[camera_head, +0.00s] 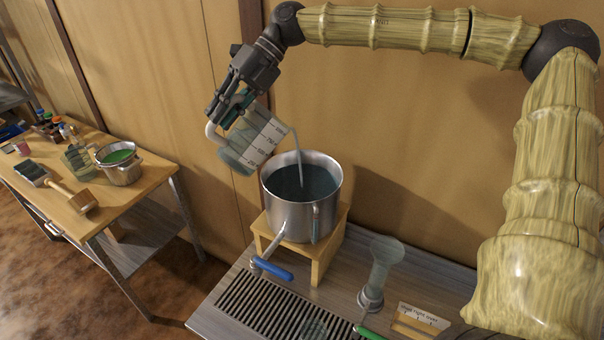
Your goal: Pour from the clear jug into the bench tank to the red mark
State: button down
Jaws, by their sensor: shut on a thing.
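The clear jug (254,142), with printed graduations and some liquid inside, is tilted toward the right. My gripper (232,108) is shut on it at its upper left side, and the fingers partly hide it. A thin stream runs from the jug's lip down into a steel pot (285,215), which I take to be the bench tank. Dark liquid stands inside the pot below its rim. The pot has a tap with a blue lever (272,268) and a narrow upright strip on its front. I cannot make out a red mark.
The pot stands on a wooden stand (322,262) on a metal bench with a slotted drain (270,308). A clear flared vessel (378,268), a green-handled thing (368,332) and a label card (424,316) are nearby. A wooden table (150,178) at left holds another pot (120,168).

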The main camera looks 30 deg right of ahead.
aim_at(240, 124)
jog(key=shift+d+f+y+b, duration=0.35)
jog(key=shift+d+f+y, duration=0.05)
jog(key=shift+d+y, duration=0.5)
dwell(1.2)
jog(key=shift+d+f+y+b, duration=0.3)
jog(key=shift+f+b, duration=0.1)
jog(key=shift+f, duration=0.15)
dwell(0.9)
jog(key=shift+d+r+y, duration=0.3)
jog(key=shift+r, duration=0.05)
dwell(1.9)
jog(key=shift+d+r+p, duration=0.15)
jog(key=shift+r+p, duration=0.05)
jog(key=shift+p, duration=0.65)
